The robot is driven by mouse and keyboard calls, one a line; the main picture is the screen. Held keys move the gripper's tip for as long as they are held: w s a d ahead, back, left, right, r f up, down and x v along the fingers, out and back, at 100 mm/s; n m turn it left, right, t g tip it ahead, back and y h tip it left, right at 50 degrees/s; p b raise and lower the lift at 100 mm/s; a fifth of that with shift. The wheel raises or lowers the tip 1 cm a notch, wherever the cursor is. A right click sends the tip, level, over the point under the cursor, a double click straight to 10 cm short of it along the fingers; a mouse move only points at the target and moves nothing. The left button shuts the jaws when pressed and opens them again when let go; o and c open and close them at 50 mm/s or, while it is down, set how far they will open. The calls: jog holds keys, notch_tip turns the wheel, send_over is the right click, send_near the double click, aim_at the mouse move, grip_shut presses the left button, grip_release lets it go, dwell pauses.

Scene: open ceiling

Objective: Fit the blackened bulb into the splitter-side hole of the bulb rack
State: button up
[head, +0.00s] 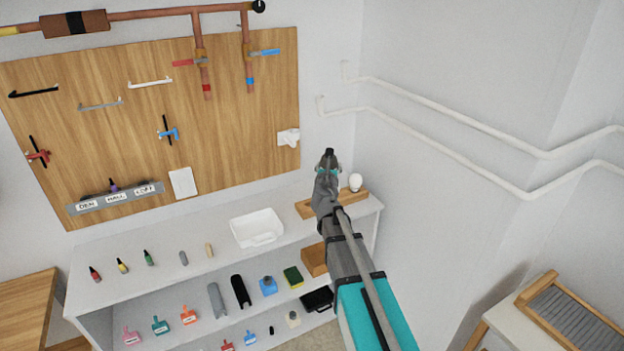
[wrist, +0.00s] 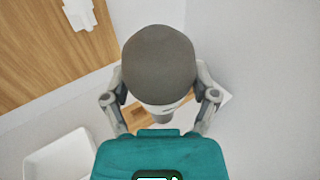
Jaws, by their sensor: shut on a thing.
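My gripper (wrist: 160,97) is shut on the blackened bulb (wrist: 158,62), whose dark grey dome fills the middle of the wrist view, with a paler neck below. In the head view my gripper (head: 328,170) is above the right end of the counter, with a dark tip that looks like the bulb. The bulb rack (head: 305,209) is a wooden block on the counter, partly hidden behind my arm. A white bulb (head: 355,181) stands at its right part. The rack also shows below the held bulb in the wrist view (wrist: 118,113). Its holes are hidden.
A white fitting (head: 289,137) is on the wooden wall panel (head: 110,130), left of the rack. A white tray (head: 257,228) sits on the counter left of the rack. Small coloured items line the counter's left side. White pipes (head: 440,115) run along the right wall.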

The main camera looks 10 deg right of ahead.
jog(key=w+a+f+b, duration=0.4)
jog(key=w+f+b, duration=0.7)
jog(key=w+f, duration=0.1)
jog(key=shift+w+b, duration=0.3)
jog(key=shift+w, duration=0.25)
jog(key=shift+f, duration=0.1)
jog(key=shift+m+h, duration=0.3)
jog(key=shift+s+f+b, duration=0.1)
jog(key=shift+f+b, duration=2.85)
jog(key=shift+f+b, duration=1.75)
jog(key=o, duration=1)
jog(key=shift+r, duration=0.15)
